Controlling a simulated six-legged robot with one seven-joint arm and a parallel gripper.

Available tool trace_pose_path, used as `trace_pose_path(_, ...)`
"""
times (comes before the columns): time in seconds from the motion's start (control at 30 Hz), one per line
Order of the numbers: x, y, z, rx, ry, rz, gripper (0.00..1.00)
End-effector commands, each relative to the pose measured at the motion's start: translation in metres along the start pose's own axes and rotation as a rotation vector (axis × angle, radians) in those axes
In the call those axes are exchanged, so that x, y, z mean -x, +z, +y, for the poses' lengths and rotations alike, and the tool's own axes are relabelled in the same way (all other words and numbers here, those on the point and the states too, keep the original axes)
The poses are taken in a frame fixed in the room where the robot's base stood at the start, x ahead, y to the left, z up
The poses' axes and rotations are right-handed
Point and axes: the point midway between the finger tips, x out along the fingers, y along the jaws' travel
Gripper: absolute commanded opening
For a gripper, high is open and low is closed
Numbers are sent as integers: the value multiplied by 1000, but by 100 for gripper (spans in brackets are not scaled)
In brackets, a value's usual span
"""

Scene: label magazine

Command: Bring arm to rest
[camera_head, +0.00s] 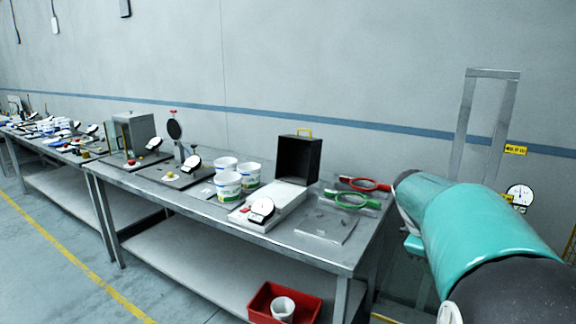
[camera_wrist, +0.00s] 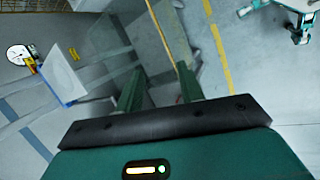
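My gripper (camera_wrist: 159,84) shows in the wrist view with its two green fingers spread apart. Nothing is held between them; only the grey floor shows there. In the head view my teal arm reaches in from the lower right, to the right of the workbench (camera_head: 290,256). The gripper's fingers cannot be made out in the head view. The arm is clear of the things on the bench.
A red crate (camera_head: 262,301) sits on the lower shelf. A metal frame (camera_head: 464,125) and round gauge (camera_head: 519,195) stand near the arm.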

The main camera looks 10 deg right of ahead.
Motion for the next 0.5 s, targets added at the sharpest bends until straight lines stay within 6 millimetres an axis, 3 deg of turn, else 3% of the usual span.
trace_pose_path(0.03, 16, -5, -20, -36, -3, 54, 38)
trace_pose_path(0.2, 58, -20, -88, -177, -42, 217, 38)
trace_pose_path(0.5, 110, -22, -214, -403, -169, 450, 38)
